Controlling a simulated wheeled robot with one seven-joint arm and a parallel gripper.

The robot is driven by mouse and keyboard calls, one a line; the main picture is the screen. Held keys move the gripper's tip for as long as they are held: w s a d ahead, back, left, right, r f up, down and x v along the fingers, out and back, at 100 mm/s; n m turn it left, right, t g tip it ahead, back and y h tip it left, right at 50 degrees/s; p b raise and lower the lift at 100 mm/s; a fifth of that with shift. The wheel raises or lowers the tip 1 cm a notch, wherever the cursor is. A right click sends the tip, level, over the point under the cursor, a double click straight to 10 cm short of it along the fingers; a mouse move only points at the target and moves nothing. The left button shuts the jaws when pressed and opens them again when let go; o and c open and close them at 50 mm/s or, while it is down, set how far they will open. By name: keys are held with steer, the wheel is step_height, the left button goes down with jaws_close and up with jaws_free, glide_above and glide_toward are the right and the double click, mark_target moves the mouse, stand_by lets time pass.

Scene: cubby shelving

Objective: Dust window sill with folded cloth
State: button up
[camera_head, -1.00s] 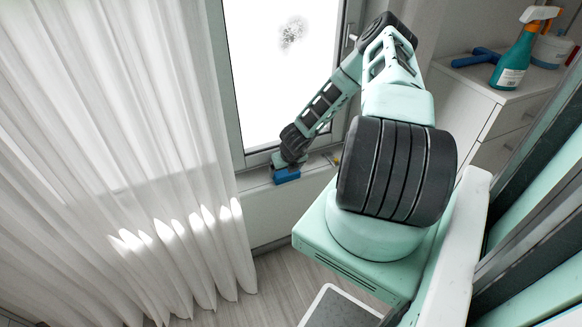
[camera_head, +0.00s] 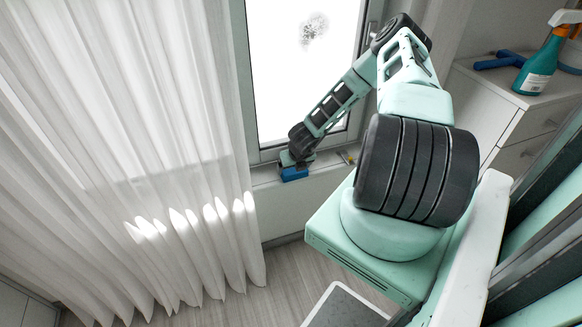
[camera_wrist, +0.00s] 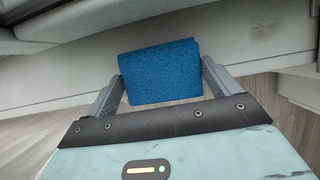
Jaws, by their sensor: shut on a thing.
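A blue folded cloth (camera_wrist: 160,72) is held between the two fingers of my gripper (camera_wrist: 162,88) in the wrist view. It also shows as a small blue block in the head view (camera_head: 294,173), at the end of my arm. The window sill (camera_head: 326,162) is a pale ledge under the window. In the head view the cloth is at the sill's left part, close to the curtain; I cannot tell whether it touches the sill. My gripper is mostly hidden behind my wrist in the head view. In the wrist view the sill (camera_wrist: 262,45) runs behind the cloth.
A white curtain (camera_head: 130,150) hangs left of the cloth. The window (camera_head: 295,70) stands above the sill. A small yellowish item (camera_head: 347,157) lies on the sill to the right. A white drawer cabinet (camera_head: 490,105) at right bears a spray bottle (camera_head: 540,65) and a blue tool (camera_head: 500,61).

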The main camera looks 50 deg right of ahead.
steer(key=shift+s+d+f, duration=0.1)
steer(key=shift+s+d, duration=0.5)
steer(key=shift+d, duration=0.35)
steer(key=shift+s+d+r, duration=0.1)
steer(key=shift+s+d, duration=0.55)
steer(key=shift+d, duration=0.3)
steer(key=shift+s+d+f, duration=0.1)
steer(key=shift+s+d, duration=0.5)
steer(key=shift+d, duration=0.35)
steer(key=shift+s+d+r+p, duration=0.1)
steer(key=shift+s+d+p, duration=0.1)
steer(key=shift+s+d, duration=0.7)
steer(key=shift+s+d+r+p, duration=0.15)
steer(key=shift+s+d, duration=0.25)
steer(key=shift+d, duration=0.9)
steer(key=shift+s+d+f+p, duration=0.1)
steer(key=shift+s+d+p, duration=0.1)
steer(key=shift+s+d, duration=0.7)
steer(key=shift+w+a, duration=1.4)
steer(key=shift+a, duration=0.3)
steer(key=shift+w+a+p, duration=0.3)
steer(key=shift+w+a, duration=0.7)
steer(key=shift+a, duration=0.7)
steer(key=shift+w+a+p, duration=0.35)
steer(key=shift+w+a, duration=0.7)
steer(key=shift+a, duration=0.65)
steer(key=shift+w+a+p, duration=0.3)
steer(key=shift+w+a, duration=0.7)
steer(key=shift+a, duration=0.7)
